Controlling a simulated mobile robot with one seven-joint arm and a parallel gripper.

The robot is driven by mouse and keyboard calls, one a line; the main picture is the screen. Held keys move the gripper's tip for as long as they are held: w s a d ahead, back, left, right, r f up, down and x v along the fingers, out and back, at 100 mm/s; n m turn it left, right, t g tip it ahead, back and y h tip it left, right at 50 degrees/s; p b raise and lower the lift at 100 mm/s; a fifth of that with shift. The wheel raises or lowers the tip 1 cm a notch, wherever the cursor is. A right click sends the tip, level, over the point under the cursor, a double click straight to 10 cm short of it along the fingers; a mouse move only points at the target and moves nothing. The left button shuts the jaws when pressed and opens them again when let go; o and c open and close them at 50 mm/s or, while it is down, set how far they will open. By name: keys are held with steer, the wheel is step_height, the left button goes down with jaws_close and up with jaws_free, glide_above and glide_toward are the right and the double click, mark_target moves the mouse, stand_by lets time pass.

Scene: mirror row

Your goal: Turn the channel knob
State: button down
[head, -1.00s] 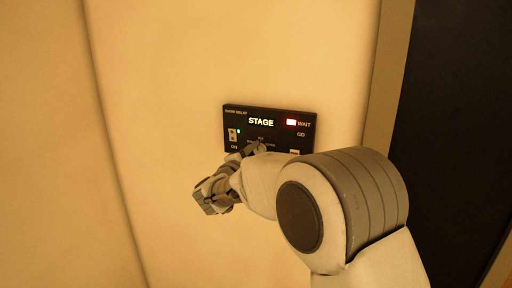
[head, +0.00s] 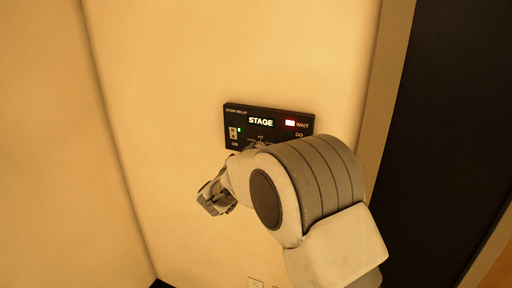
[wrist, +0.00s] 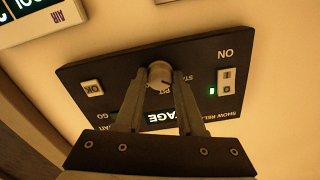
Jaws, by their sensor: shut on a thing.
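The channel knob (wrist: 159,74) is a small round light-grey knob with a dark pointer line, in the middle of a black panel (wrist: 205,50). It shows in the wrist view, where the panel appears upside down. My gripper (wrist: 160,83) is shut on the knob, one finger on each side. In the head view the black panel (head: 230,108) hangs on the wall with a lit STAGE display (head: 260,121) and a red light (head: 290,123) beside WAIT. My arm hides the knob and the panel's lower right there.
A switch (wrist: 227,79) marked ON with a green light and an OK button (wrist: 92,88) flank the knob. Another device (wrist: 40,20) marked AIR is at the wrist view's upper left. A dark opening (head: 440,150) lies right of the wall.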

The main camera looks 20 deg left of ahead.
steer(key=shift+n, duration=0.7)
steer(key=c, duration=0.5)
jaws_free()
steer(key=s, duration=0.5)
steer(key=s+a+b, duration=0.1)
steer(key=s, duration=0.5)
steer(key=s+b, duration=0.1)
steer(key=s, duration=0.5)
steer(key=shift+s+a, duration=0.2)
steer(key=shift+s, duration=0.05)
